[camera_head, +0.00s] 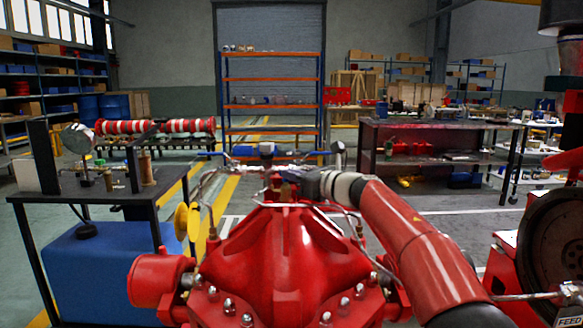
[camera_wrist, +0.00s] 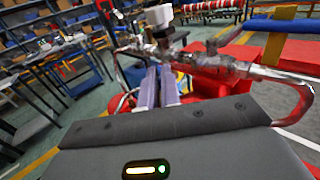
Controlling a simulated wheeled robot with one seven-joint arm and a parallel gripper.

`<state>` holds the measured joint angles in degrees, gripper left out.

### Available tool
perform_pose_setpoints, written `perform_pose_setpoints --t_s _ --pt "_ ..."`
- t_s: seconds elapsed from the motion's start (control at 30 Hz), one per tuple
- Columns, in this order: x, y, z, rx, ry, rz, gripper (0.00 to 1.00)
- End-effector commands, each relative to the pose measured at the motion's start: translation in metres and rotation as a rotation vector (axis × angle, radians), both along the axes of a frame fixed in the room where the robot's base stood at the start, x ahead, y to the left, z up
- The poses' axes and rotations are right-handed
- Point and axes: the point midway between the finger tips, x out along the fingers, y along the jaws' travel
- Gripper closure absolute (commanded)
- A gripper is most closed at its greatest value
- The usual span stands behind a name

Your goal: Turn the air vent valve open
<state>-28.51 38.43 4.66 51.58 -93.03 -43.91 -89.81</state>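In the head view, the red pump casing (camera_head: 285,255) stands front centre, with thin metal pipework (camera_head: 235,168) across its top. Blue handles (camera_head: 310,154) and a dark fitting (camera_head: 267,150) sit on this pipework. I cannot tell for sure which part is the air vent valve. In the wrist view, a metal valve fitting (camera_wrist: 163,38) with a white round top (camera_wrist: 159,15) stands on the pipe just beyond my fingertips. My gripper (camera_wrist: 157,68) has its two fingers side by side with little or no gap, and nothing shows between them. Contact with the fitting cannot be made out.
A blue tank (camera_head: 100,265) under a black stand with a gauge (camera_head: 78,138) is at left. A dark flywheel (camera_head: 553,245) is at right. A bent silver pipe (camera_wrist: 296,100) runs close to my gripper's right side. Shelves (camera_head: 271,80) and workbenches stand behind.

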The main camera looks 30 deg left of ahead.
Motion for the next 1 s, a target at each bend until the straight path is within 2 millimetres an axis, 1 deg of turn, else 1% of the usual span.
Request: perform_pose_setpoints --t_s 0.03,0.43,0.7,1.0 --pt "0.0027 -0.0009 0.004 0.007 -0.005 0.019 1.0" --pt "0.0126 -0.0033 0.0066 0.02 -0.002 0.166 1.0" --pt "0.0094 -0.0035 0.0063 0.014 -0.003 0.223 1.0" --pt "0.0068 -0.003 0.0059 0.008 -0.005 0.24 1.0"
